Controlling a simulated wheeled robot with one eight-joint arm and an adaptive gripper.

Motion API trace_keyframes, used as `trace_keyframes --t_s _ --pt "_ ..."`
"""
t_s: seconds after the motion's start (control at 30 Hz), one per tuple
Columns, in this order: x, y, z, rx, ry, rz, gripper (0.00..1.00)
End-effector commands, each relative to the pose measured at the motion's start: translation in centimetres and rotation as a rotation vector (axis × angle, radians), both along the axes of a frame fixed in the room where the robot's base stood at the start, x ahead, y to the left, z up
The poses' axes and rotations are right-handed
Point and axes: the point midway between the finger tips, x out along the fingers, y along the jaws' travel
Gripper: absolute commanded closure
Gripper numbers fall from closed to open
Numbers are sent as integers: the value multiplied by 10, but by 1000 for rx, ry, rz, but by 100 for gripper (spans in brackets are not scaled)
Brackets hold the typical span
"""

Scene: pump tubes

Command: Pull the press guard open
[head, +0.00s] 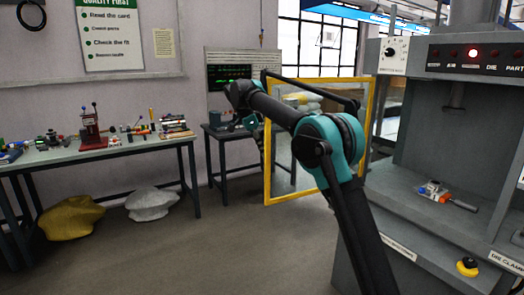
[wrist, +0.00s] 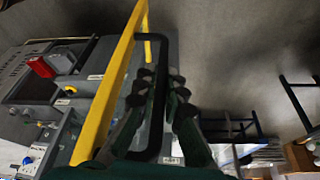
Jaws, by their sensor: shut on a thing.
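The press guard (head: 268,165) is a yellow frame with a clear panel. In the head view it stands swung out to the left of the grey press (head: 400,180). In the wrist view its yellow frame (wrist: 107,82) runs slanting beside a black loop-shaped handle (wrist: 160,65). My gripper (wrist: 162,90) is shut on this handle, with its dark fingers on either side of the bar. In the head view my gripper (head: 256,126) is small and partly hidden at the guard's left edge, and my arm covers part of the panel.
A smaller table (head: 225,132) with a monitor stands behind the guard. A small part (head: 434,190) lies on the press bed. The floor in front is clear.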

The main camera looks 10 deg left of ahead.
Motion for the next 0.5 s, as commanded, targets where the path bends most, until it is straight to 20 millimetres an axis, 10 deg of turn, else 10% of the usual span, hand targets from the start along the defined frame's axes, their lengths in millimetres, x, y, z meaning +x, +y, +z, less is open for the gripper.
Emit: trace_keyframes --t_s 0.13,0.3,0.5 --pt "0 0 0 0 0 0 100" --pt "0 0 0 0 0 0 69" --pt "0 0 0 0 0 0 69"
